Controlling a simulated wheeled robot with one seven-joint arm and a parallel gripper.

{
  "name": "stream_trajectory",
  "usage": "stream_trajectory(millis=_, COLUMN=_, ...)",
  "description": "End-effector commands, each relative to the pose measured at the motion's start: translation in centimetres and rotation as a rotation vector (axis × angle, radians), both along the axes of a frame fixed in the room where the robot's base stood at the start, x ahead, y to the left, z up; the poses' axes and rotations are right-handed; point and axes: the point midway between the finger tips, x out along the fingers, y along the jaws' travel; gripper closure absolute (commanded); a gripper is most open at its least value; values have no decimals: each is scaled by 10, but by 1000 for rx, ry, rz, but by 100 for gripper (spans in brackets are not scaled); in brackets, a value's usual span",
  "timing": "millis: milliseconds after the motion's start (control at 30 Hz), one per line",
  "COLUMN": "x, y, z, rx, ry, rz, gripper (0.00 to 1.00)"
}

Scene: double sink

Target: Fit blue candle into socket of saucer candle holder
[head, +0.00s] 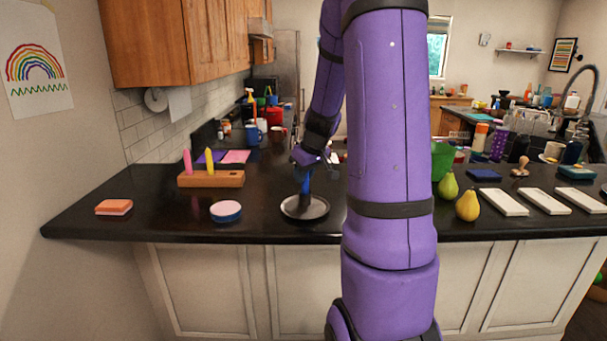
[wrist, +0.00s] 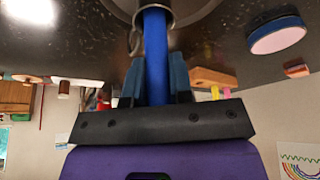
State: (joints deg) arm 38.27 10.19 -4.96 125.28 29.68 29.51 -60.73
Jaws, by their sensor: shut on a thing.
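The blue candle (head: 306,183) stands upright over the middle of the saucer candle holder (head: 304,213), a grey metal dish on the black counter. My gripper (head: 306,170) is shut on the candle from above. In the wrist view, the blue candle (wrist: 156,50) runs between the two fingers of my gripper (wrist: 155,72). Its far end meets the ring-like socket of the saucer candle holder (wrist: 198,9) and appears to be inside the rim. How deep it sits is hidden.
Left of the holder are a round blue-and-pink item (head: 226,211), a wooden block (head: 211,179) with pink and yellow candles, and an orange sponge (head: 114,207). Pears (head: 467,206) and white slabs (head: 503,202) lie to the right. My arm covers the counter's middle.

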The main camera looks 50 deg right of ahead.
Motion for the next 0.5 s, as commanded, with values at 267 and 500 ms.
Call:
stream_trajectory(millis=267, x=0, y=0, z=-3, rx=0, ry=0, rz=1, gripper=100)
stream_trajectory(millis=500, x=0, y=0, z=-2, rx=0, ry=0, rz=1, gripper=54)
